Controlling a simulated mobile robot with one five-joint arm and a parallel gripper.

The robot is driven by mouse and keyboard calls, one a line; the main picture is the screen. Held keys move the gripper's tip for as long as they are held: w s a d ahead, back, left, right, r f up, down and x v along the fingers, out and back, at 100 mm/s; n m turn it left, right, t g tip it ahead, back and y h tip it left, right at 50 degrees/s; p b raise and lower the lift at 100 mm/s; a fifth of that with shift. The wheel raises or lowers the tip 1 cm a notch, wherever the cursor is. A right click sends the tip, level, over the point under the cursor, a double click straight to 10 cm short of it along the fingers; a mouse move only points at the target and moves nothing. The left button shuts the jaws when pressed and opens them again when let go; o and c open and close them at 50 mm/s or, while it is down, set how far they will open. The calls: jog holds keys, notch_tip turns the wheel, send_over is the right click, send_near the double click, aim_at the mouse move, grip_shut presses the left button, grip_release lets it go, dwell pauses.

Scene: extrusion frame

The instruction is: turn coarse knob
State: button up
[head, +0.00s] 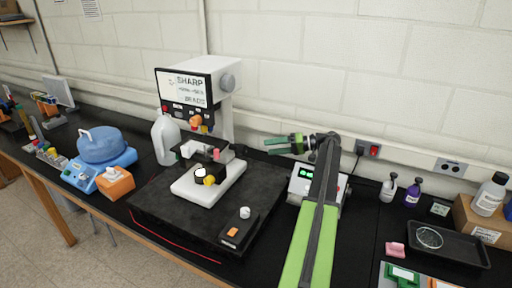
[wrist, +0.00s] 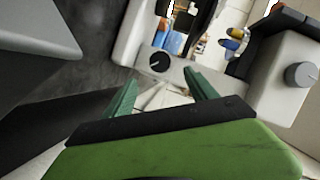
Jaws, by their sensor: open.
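A white bench instrument (head: 224,78) with a lettered front panel stands left of my gripper in the head view. A round grey knob (head: 228,81) is on the right side of its upper housing; a grey knob (wrist: 301,74) also shows at the right of the wrist view. A black dial knob (wrist: 159,62) with a light mark sits on the white body, beyond and between my fingertips. No label shows which knob is the coarse one. My gripper (head: 272,146) is open and empty, pointing left toward the instrument. Its green fingers (wrist: 160,80) appear apart from the black knob.
The instrument stands on a black base plate (head: 150,205). A white jug (head: 165,138) is behind it at left. A box with a green display (head: 303,174) stands below my arm. Bottles (head: 412,193) and a black tray (head: 458,246) are at the right. The wall is close behind.

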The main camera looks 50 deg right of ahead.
jog(key=v, duration=0.5)
jog(key=shift+s+d+p, duration=0.2)
jog(key=shift+s+p, duration=0.05)
jog(key=shift+p, duration=0.1)
